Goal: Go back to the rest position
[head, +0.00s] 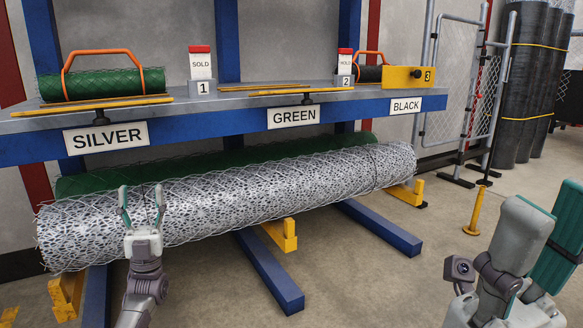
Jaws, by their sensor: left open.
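My left gripper (141,195) is open and empty, with its two fingers pointing up. It shows in front of the left part of a long silver mesh roll (270,190). I cannot tell if it touches the roll. My right arm's end (495,275) shows close up at the lower right, cut off by the picture's edge. Its large grey and teal parts point up. I cannot tell whether its jaws are open or shut.
The roll lies on yellow-ended blue supports (268,270), with a green roll (200,157) behind. Above is a blue-edged shelf (210,133) with SILVER, GREEN and BLACK signs. A yellow post (474,212), gate panels (463,85) and black rolls (523,85) stand right. Floor (370,285) between is clear.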

